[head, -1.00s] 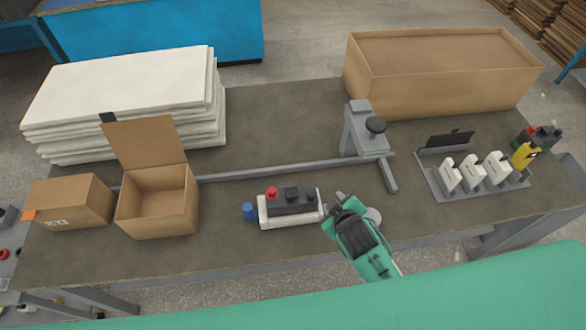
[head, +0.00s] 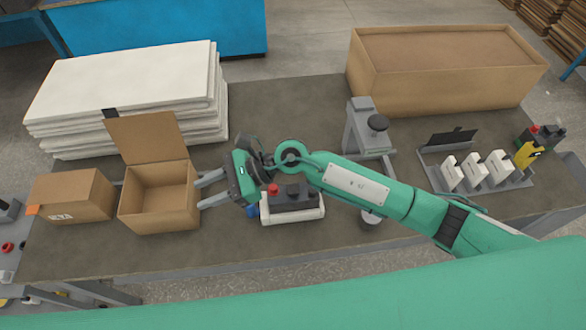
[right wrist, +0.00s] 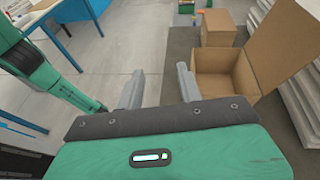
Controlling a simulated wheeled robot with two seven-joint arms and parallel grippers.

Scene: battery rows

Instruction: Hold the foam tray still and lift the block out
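The white foam tray (head: 296,219) lies on the table in the middle of the head view. The dark block (head: 292,200) sits in it, with a red knob (head: 273,190) at its left end; my right arm covers part of its top. My right gripper (head: 198,192) is open and empty, left of the tray, its two fingers apart and pointing left towards the open carton. In the right wrist view the right gripper (right wrist: 158,82) also shows empty, with fingers spread. My left gripper is not in view.
An open carton (head: 158,213) stands just beyond the right fingertips, and a closed carton (head: 70,197) is left of it. A blue cylinder (head: 251,211) is partly hidden beside the tray. A grey stand (head: 362,135) is behind; a rack of white parts (head: 474,172) is at right.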

